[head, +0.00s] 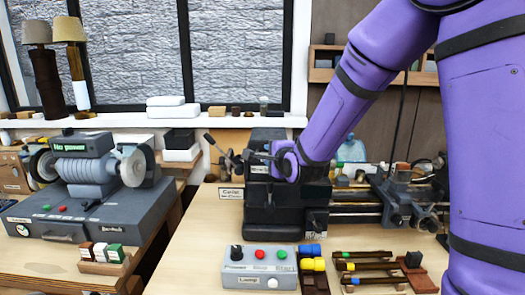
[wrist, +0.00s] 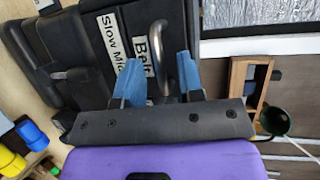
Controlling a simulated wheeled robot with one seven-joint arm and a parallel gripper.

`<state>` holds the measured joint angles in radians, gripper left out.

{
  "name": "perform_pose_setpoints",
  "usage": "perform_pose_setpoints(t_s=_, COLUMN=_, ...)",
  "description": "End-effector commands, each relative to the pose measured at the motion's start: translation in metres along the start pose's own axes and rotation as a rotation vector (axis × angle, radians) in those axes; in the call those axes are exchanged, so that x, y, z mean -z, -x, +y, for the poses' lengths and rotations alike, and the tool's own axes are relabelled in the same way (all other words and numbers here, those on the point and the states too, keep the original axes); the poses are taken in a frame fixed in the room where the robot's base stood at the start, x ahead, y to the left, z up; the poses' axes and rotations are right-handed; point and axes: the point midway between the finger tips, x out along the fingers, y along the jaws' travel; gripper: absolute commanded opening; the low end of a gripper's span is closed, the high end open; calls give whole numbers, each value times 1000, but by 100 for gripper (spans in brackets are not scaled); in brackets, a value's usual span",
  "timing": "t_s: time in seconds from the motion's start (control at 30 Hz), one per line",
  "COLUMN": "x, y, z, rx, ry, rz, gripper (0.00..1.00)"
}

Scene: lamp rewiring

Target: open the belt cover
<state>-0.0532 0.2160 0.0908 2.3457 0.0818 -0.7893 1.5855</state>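The belt cover (wrist: 125,45) is a dark box face with a white "Belt" label (wrist: 147,55) in the wrist view. A curved grey metal handle (wrist: 158,40) stands by the label. My gripper (wrist: 159,63) has two blue fingertips spread apart, one each side of the handle's lower part in the picture; I cannot tell whether they touch it. In the head view, the dark lathe headstock (head: 262,207) stands at the middle of the bench, and my purple arm reaches down to its top. The arm hides part of the cover there, and the fingers are hard to make out.
A grey control box (head: 260,268) with a knob and buttons stands in front of the lathe. Blue and yellow pieces (head: 312,264) and several tools lie to its right. A grinder (head: 85,170) stands on the left bench. Clear bench lies left of the control box.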

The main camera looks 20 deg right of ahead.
Motion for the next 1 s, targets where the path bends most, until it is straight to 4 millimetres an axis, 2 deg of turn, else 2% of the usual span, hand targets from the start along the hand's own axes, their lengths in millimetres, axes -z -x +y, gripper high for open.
perform_pose_setpoints(t_s=0.37, x=2, y=2, z=2, rx=0, ry=0, rz=0, gripper=35)
perform_pose_setpoints(t_s=0.53, x=2, y=2, z=2, rx=0, ry=0, rz=0, gripper=0)
perform_pose_setpoints(t_s=0.83, x=2, y=1, z=0, rx=-4, ry=-2, rz=0, gripper=0)
perform_pose_setpoints(t_s=1.0, x=2, y=-4, z=-9, rx=-27, ry=-13, rz=1, gripper=0)
